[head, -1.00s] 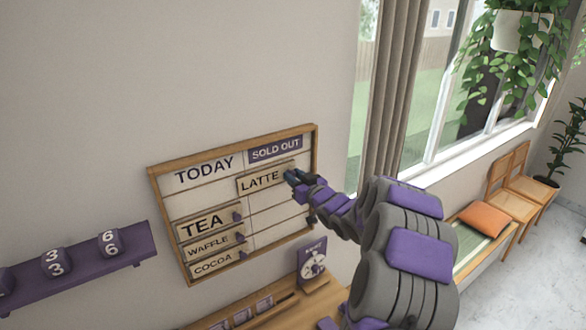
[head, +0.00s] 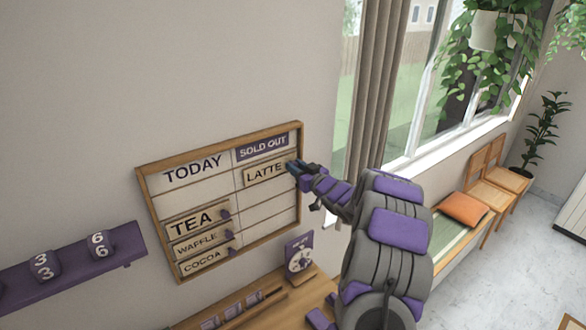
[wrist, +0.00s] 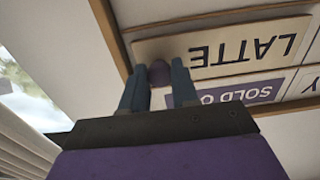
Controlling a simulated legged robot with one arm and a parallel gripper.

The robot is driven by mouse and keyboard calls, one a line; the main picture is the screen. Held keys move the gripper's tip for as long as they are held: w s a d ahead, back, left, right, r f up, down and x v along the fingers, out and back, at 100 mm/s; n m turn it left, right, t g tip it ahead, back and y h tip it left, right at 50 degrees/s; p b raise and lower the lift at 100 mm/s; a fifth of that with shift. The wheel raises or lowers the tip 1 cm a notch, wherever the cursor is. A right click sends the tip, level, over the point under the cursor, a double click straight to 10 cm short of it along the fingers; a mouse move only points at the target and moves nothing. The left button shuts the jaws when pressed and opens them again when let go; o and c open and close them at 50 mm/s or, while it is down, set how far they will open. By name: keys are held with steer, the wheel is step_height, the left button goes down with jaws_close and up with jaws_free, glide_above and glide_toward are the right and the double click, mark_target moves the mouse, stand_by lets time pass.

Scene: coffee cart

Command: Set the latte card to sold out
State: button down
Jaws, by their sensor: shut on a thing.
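The LATTE card (head: 265,173) is in the right column of the wooden-framed menu board (head: 216,122), just below the purple SOLD OUT header (head: 262,147). My gripper (head: 292,166) is at the card's right end. In the wrist view, the LATTE card (wrist: 220,50) appears upside down, and my gripper's fingers (wrist: 158,78) are on either side of its purple knob, shut on it. Whether the card rests fully in its slot cannot be told. The TODAY header (head: 192,169) tops the left column.
TEA (head: 190,222), WAFFLE (head: 197,244) and COCOA (head: 200,262) cards sit lower in the left column. A purple shelf with number blocks (head: 70,268) is at left. A wooden counter with a dial (head: 299,258) lies below. The curtain (head: 378,90) and window are right.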

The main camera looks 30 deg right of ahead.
steer(key=c, duration=1.1)
jaws_free()
steer(key=shift+s+d+r, duration=0.1)
steer(key=shift+d+r, duration=0.05)
steer(key=shift+d, duration=0.45)
steer(key=shift+o, duration=1.1)
steer(key=shift+a, duration=0.1)
steer(key=shift+a, duration=0.25)
steer(key=shift+s, duration=0.25)
steer(key=s+b, duration=0.3)
steer(key=s, duration=1.3)
steer(key=shift+s+d+f, duration=0.2)
steer(key=shift+s+d, duration=0.2)
